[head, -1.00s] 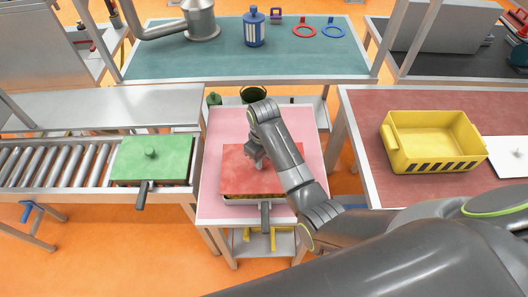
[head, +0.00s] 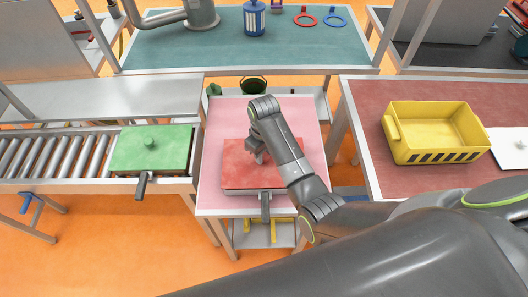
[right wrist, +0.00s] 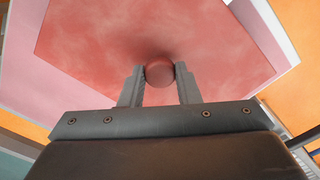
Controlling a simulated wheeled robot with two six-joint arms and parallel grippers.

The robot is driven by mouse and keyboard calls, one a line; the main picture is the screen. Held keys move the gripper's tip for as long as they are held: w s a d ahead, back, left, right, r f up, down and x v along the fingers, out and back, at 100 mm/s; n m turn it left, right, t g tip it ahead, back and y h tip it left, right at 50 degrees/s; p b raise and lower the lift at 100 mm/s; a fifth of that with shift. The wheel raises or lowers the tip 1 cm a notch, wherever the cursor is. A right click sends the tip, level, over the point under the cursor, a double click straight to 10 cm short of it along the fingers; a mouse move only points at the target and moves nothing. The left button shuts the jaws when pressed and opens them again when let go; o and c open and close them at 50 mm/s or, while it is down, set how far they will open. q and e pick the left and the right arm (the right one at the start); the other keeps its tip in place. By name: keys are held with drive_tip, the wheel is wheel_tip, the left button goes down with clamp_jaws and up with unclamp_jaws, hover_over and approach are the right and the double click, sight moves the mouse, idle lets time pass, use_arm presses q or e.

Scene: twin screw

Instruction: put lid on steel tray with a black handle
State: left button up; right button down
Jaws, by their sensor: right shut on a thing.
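A red lid (head: 240,178) with a round knob lies over a steel tray (head: 236,193) on the pink-topped stand. The tray's black handle (head: 265,207) points toward me. The lid looks roughly lined up with the tray; only a thin strip of the tray's near side shows below it. My right gripper (head: 258,158) is shut on the lid's knob; the right wrist view shows the knob (right wrist: 160,73) between both fingers above the lid's red face (right wrist: 110,45). The arm hides part of the lid's right side. My left gripper is not in view.
A green lid (head: 130,155) covers another black-handled tray on the roller conveyor (head: 50,158) at the left. A yellow crate (head: 432,140) stands on the red-topped table at the right. The pink stand top (head: 225,115) is bare behind the lid.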

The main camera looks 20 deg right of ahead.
sight(264, 155)
drive_tip(key=shift+p, duration=0.45)
drive_tip(key=shift+f, duration=0.45)
idle(1.4)
drive_tip(key=c, duration=0.5)
unclamp_jaws()
drive_tip(key=shift+r, duration=0.15)
drive_tip(key=shift+r, duration=3.4)
clamp_jaws()
